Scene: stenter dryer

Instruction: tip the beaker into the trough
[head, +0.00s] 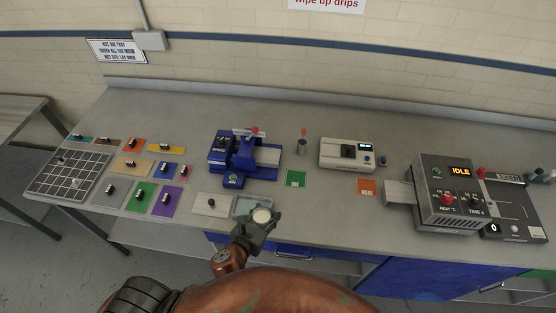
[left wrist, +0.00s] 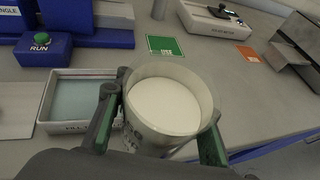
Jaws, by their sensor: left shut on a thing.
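My left gripper (head: 263,221) is shut on the beaker (head: 262,215), one finger on each side. In the left wrist view the beaker (left wrist: 168,105) is a clear, round cup with off-white liquid inside, and it looks close to upright. The trough (head: 243,207) is a shallow, pale rectangular tray at the bench's front edge. In the left wrist view the trough (left wrist: 80,98) lies just left of the beaker, with a pale blue-green inside and a partly hidden front label. The beaker overlaps the trough's right end in the head view. My right gripper is not in view.
A blue machine (head: 231,152) with a green RUN button stands behind the trough. A flat pale plate (head: 212,205) lies left of the trough. A green card (head: 296,178), an orange card (head: 367,186) and a grey IDLE unit (head: 446,190) are to the right. Bare bench lies right of the beaker.

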